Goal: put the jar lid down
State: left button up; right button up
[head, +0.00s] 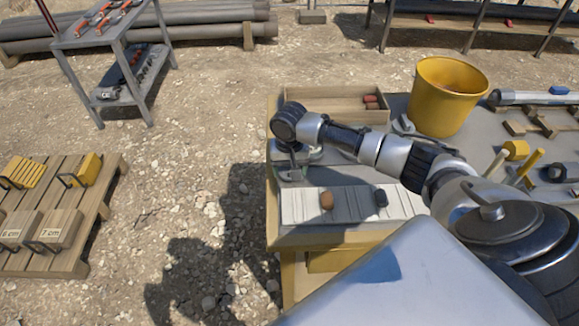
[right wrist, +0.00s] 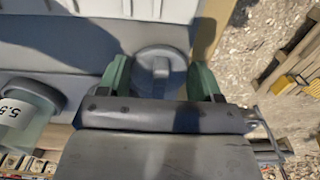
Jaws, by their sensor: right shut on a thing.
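The jar lid is a round grey disc (right wrist: 160,58) with a raised grip, seen from above in the right wrist view. My right gripper (right wrist: 160,80) is shut on it, with one green finger pad on each side. In the head view my right gripper (head: 292,160) hangs over the left edge of the workbench, partly hidden by its own wrist. I cannot tell whether the lid touches the bench top. A jar with a grey top and a "5.5" label (right wrist: 18,112) stands left of the gripper in the right wrist view. My left gripper is not in view.
The workbench (head: 400,105) carries a wooden tray (head: 325,92), a yellow bucket (head: 447,95) and a pale slatted board (head: 350,203) with a brown and a dark piece on it. A pallet (head: 95,215) and a grey cart (head: 110,35) stand left, beyond open gravel.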

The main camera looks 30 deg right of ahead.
jog(key=shift+f, duration=0.25)
jog(key=shift+f, duration=0.1)
jog(key=o, duration=0.9)
jog(key=shift+f, duration=0.1)
jog(key=shift+r, duration=0.55)
notch_tip(320, 180, up, 12)
jog(key=shift+r, duration=0.1)
